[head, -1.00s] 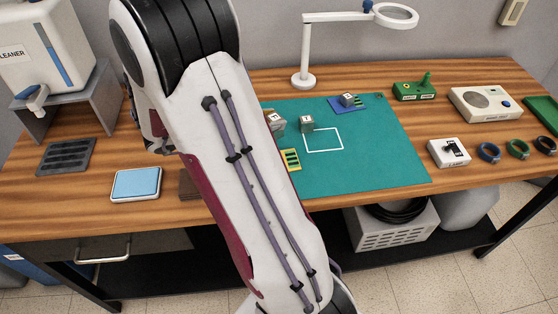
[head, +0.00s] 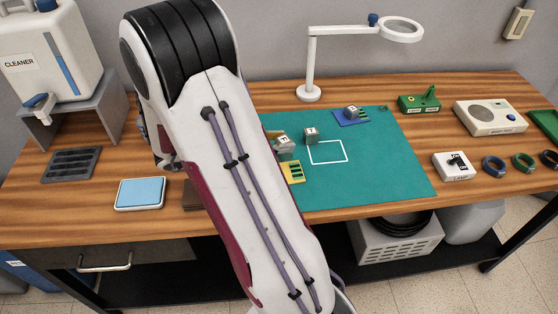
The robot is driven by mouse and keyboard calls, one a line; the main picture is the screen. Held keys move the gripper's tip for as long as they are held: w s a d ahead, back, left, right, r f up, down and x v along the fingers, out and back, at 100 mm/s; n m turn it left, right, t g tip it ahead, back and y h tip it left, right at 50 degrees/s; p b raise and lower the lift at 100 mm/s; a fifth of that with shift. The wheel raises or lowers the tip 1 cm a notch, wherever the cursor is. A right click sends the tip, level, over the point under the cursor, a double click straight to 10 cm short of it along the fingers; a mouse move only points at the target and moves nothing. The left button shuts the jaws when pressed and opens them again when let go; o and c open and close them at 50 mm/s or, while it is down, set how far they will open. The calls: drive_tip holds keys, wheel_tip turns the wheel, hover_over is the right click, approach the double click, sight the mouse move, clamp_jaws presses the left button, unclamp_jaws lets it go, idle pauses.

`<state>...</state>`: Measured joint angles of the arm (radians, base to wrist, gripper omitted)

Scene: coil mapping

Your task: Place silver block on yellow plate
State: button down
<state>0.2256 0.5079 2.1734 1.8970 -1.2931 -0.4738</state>
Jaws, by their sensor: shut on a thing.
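The silver block (head: 287,147) is a small grey cube with a dark mark, seen at the right edge of my arm in the head view. It is tilted and appears just above the far edge of the yellow plate (head: 293,172). The plate lies on the green mat, has dark stripes, and is partly covered by my arm. My gripper (head: 279,140) is mostly hidden behind my arm. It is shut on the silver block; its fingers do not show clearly.
Another grey cube (head: 311,134) sits on the green mat (head: 385,170) by the white square outline. A blue plate (head: 340,119) with a cube (head: 352,112) lies farther back. A lamp (head: 308,93) stands behind. The mat's right side is clear.

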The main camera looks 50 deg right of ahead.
sight(279, 158)
drive_tip(key=shift+f, duration=1.45)
drive_tip(key=shift+f, duration=0.1)
drive_tip(key=shift+f, duration=1.8)
drive_tip(key=shift+f, duration=0.15)
drive_tip(key=c, duration=1.6)
unclamp_jaws()
drive_tip(key=shift+v, duration=6.05)
